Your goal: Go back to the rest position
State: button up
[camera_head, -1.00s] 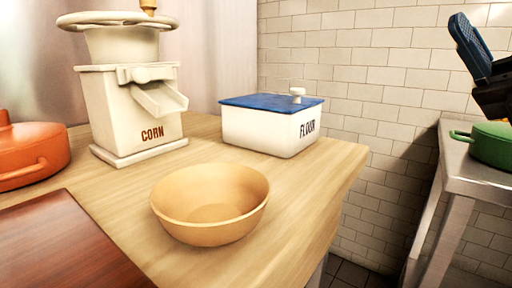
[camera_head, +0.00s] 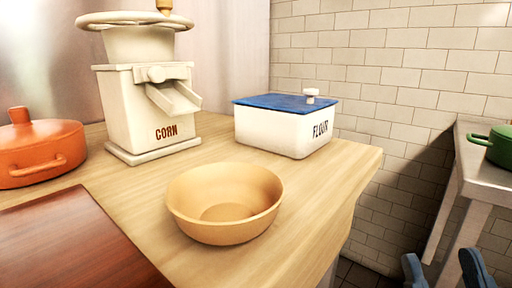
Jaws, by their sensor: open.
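My gripper (camera_head: 444,270) shows at the lower right edge of the head view, with two blue fingertips spread apart. Nothing shows between them. The fingers are in front of the gap between the wooden counter and the metal table, clear of both counter objects. The rest of my arm is out of view.
A wooden counter (camera_head: 140,195) holds an empty tan bowl (camera_head: 225,205), a white flour box (camera_head: 270,132) with a blue lid, a corn mill (camera_head: 135,110), an orange pot (camera_head: 40,150) and a dark red board (camera_head: 70,240). A green pot (camera_head: 495,145) stands on a metal table (camera_head: 485,185) at right.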

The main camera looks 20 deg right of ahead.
jog(key=s+a+f+g+y, duration=0.25)
jog(key=s+f+g, duration=0.25)
jog(key=s+f, duration=0.45)
jog(key=s+a+f+g+y, duration=0.25)
jog(key=s+f+g, duration=0.35)
jog(key=s+f, duration=0.3)
notch_tip(320, 180, up, 22)
jog(key=p, duration=2.1)
jog(key=shift+s+d+y, duration=0.4)
jog(key=shift+s+d, duration=0.05)
